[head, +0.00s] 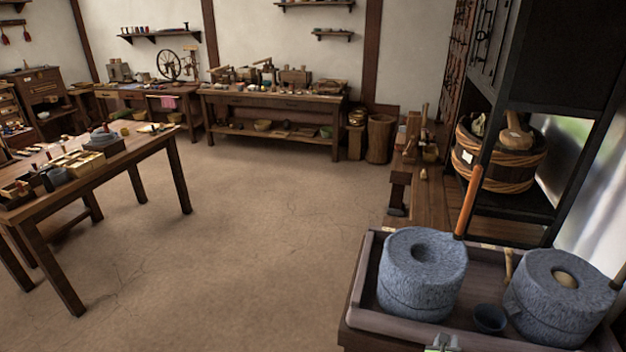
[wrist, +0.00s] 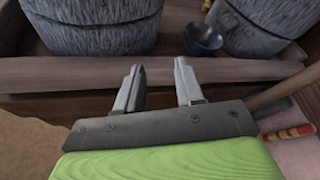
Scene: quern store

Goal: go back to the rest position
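My gripper (wrist: 158,75) shows in the wrist view with its two pale fingers apart and nothing between them. It is in front of the wooden tray's near rim (wrist: 230,72). In the head view only a small part of my gripper (head: 442,344) shows at the bottom edge, by the tray (head: 395,324). Two grey stone querns stand in the tray: the left quern (head: 424,285) has a hollow top, and the right quern (head: 556,310) has a light round spot on top. A small dark bowl (head: 489,318) sits between them; it also shows in the wrist view (wrist: 203,38).
A dark shelf frame with a rope-bound wooden tub (head: 497,160) stands behind the tray. A low wooden bench (head: 428,205) with small items runs alongside. A table (head: 100,165) stands at left, and a workbench (head: 270,105) at the back wall. The floor (head: 250,240) between is clear.

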